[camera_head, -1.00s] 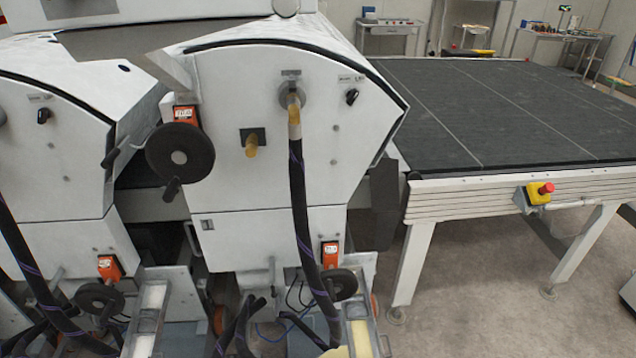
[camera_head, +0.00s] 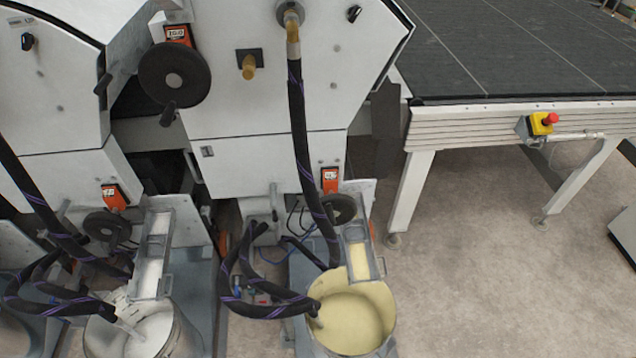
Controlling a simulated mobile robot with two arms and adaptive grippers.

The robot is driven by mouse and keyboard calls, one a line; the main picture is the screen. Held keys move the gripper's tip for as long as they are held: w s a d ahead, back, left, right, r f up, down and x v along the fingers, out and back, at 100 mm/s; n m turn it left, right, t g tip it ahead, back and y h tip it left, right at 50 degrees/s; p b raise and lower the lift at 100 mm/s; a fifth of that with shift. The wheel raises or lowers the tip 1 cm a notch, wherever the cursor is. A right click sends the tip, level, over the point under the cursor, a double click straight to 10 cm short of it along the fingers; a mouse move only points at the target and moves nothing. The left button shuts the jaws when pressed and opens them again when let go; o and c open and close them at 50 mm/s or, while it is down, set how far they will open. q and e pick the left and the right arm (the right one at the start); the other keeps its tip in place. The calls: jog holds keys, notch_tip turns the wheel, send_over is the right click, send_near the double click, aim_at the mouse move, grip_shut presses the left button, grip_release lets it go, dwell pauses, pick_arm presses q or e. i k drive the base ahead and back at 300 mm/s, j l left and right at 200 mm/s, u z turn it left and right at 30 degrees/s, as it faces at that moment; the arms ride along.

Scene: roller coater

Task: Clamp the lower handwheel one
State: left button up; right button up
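Two lower black handwheels show in the head view, each by an orange counter. One lower handwheel (camera_head: 341,209) sits below the middle machine, partly hidden by a black hose and a metal trough. The other lower handwheel (camera_head: 106,225) is at the left, below the left machine. A larger upper handwheel (camera_head: 175,73) with a crank handle is on the middle machine's side, under its own orange counter. Neither of my grippers is in view.
A bucket of yellow liquid (camera_head: 352,312) and a bucket of white liquid (camera_head: 143,332) stand in front of the machines. Black hoses (camera_head: 299,140) hang before the panels. A conveyor table (camera_head: 500,120) with an emergency stop (camera_head: 543,123) stands at right. Floor is clear below it.

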aim_at(272, 186)
jog(key=k+l, duration=0.15)
jog(key=l, duration=0.2)
jog(key=k+l+u, duration=0.1)
jog(key=l, duration=0.3)
jog(key=k+l, duration=0.2)
jog(key=l, duration=0.15)
